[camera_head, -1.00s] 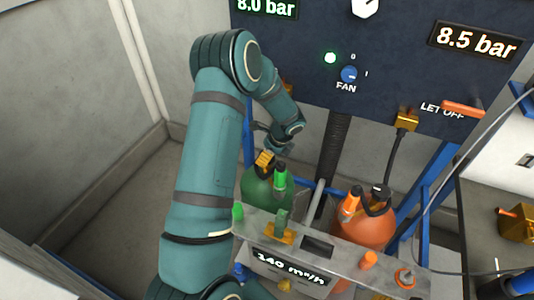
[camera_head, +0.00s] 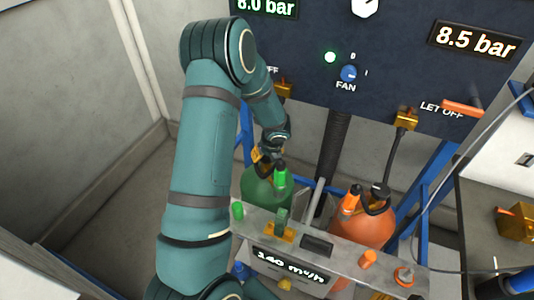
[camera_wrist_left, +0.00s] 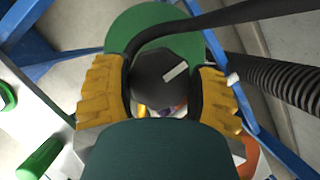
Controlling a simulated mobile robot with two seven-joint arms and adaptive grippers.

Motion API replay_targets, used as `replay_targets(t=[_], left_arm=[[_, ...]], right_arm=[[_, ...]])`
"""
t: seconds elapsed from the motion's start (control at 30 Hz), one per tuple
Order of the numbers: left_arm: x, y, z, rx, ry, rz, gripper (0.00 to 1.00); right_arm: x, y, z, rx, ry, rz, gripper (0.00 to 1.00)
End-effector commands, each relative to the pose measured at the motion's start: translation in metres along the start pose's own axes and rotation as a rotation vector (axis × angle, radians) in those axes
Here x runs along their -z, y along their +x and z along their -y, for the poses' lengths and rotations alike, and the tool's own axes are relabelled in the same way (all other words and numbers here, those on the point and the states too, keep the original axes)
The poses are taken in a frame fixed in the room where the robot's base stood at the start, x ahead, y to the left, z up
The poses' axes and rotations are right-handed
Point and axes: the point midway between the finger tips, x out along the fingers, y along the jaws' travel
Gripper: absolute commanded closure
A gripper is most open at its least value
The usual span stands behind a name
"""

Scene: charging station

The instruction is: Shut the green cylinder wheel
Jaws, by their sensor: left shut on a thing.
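The green cylinder (camera_head: 262,190) stands behind the grey metal rail in the head view. Its green body also shows at the top of the left wrist view (camera_wrist_left: 150,22). A dark round wheel (camera_wrist_left: 152,78) with a pale bar mark sits on top of it, between the yellow finger pads of my left gripper (camera_wrist_left: 163,98). The gripper is shut on this wheel, a pad at each side. In the head view my left gripper (camera_head: 262,158) reaches down onto the cylinder's top, and the wheel is hidden there. My right gripper is not in view.
An orange cylinder (camera_head: 367,230) is to the right. The metal rail (camera_head: 345,255) runs in front. The dark panel (camera_head: 400,60) is behind. A black hose (camera_wrist_left: 235,18) crosses near the fingers.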

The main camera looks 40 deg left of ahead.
Motion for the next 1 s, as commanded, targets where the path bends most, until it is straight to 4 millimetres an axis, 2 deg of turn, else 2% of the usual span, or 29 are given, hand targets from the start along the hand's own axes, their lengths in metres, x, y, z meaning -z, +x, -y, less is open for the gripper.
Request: replay_targets(t=[0.57, 0.6, 0.67, 0.7, 1.0], left_arm=[[-0.0018, -0.0012, 0.001, 0.015, 0.03, 0.003, 0.75], [-0.0018, -0.0011, 0.0009, 0.015, 0.03, 0.003, 0.3], [-0.0017, -0.0011, 0.0009, 0.015, 0.03, 0.003, 0.09], [-0.0015, -0.001, 0.0008, 0.014, 0.03, 0.003, 0.06], [-0.0007, -0.0013, 0.0003, 0.013, 0.029, 0.001, 0.06]], right_arm=[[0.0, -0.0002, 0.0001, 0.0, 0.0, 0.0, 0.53], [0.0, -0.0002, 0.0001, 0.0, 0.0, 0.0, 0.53], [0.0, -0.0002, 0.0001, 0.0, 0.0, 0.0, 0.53], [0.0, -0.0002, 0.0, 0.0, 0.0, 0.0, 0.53], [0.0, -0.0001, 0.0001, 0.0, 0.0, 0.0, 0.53]])
